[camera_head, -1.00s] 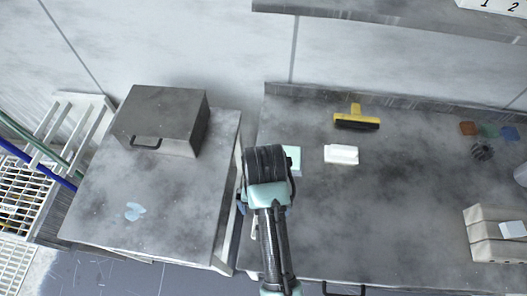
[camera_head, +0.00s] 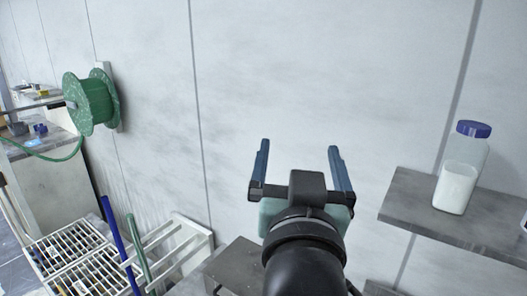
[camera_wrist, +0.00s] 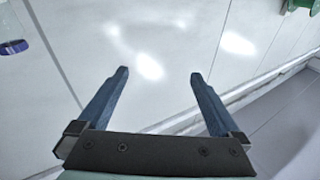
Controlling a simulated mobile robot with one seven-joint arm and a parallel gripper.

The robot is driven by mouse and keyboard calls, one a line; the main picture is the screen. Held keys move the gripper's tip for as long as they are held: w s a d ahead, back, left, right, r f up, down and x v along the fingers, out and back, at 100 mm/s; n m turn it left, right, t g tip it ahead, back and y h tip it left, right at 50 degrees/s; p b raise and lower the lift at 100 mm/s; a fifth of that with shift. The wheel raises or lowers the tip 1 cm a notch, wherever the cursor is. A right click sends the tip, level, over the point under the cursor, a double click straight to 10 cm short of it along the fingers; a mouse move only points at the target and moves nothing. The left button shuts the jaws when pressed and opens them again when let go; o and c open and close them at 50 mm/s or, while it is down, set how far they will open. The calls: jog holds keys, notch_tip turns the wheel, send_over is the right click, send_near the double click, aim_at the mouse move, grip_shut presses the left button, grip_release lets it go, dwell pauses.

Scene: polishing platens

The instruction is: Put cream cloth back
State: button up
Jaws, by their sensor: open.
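My gripper (camera_head: 300,170) is raised in front of the wall in the head view, its two blue fingers apart and nothing between them. The wrist view also shows my gripper (camera_wrist: 158,85) open and empty, with pale wall panels beyond it. No cream cloth shows in either current view. The bench tops are mostly out of the head view now.
A shelf (camera_head: 462,232) at the right holds a blue-capped bottle (camera_head: 455,190). A green hose reel (camera_head: 92,100) is on the wall at the left. A white slatted rack (camera_head: 180,255) and a floor grating (camera_head: 75,262) lie below. A grey metal box (camera_head: 238,268) shows behind my arm.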

jog(key=s+a+r+n+t+y, duration=0.1)
jog(key=s+r+t, duration=0.3)
jog(key=r, duration=0.5)
jog(key=s+a+r+n+t, duration=0.1)
jog(key=s+a+r+t, duration=0.2)
jog(key=s+r, duration=0.5)
jog(key=shift+s+a+r+t+y, duration=0.2)
jog(key=shift+a+r+t+y, duration=0.2)
jog(key=shift+r, duration=0.25)
jog(key=shift+c, duration=0.3)
